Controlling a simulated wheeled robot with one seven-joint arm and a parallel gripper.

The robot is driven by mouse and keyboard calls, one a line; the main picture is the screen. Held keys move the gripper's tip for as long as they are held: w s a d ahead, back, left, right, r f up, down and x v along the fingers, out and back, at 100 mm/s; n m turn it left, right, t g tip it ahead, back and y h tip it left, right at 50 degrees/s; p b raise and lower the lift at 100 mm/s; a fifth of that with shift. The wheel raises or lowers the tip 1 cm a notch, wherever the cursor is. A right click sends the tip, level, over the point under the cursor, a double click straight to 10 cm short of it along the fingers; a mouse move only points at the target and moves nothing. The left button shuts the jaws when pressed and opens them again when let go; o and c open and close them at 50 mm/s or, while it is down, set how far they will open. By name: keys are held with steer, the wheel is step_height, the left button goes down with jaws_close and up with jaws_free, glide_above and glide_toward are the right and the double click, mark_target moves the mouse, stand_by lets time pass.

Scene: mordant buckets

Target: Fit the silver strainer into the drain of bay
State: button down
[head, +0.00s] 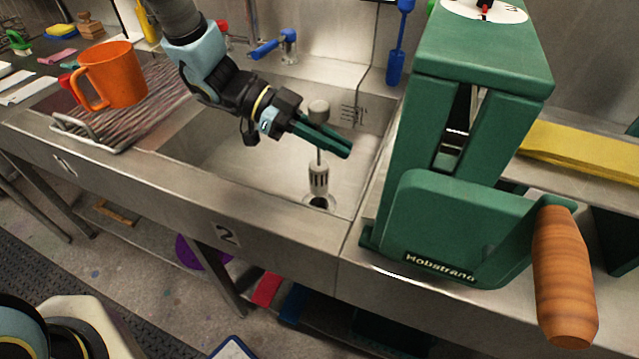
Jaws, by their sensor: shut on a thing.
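The silver strainer (318,180) hangs upright, a slotted cup on a thin stem with a round grey knob (318,107) on top. My gripper (322,138) reaches in from the upper left and is shut on the stem, below the knob. The drain (320,202) is a dark round hole with a pale rim in the floor of the sink (250,150) of the bay marked 2. The cup's lower end is right over the drain and hides part of it. I cannot tell whether the cup touches the rim.
A tall green press (440,220) with a wooden handle (563,275) stands close on the right. An orange mug (112,76) stands on the ribbed drainboard to the left. A blue-handled tap (275,45) and a blue brush (398,50) are behind the sink.

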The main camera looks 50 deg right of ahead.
mark_target(321, 167)
steer(key=shift+f+p, duration=0.55)
steer(key=shift+f, duration=3.15)
steer(key=shift+f, duration=0.1)
steer(key=c, duration=1)
jaws_free()
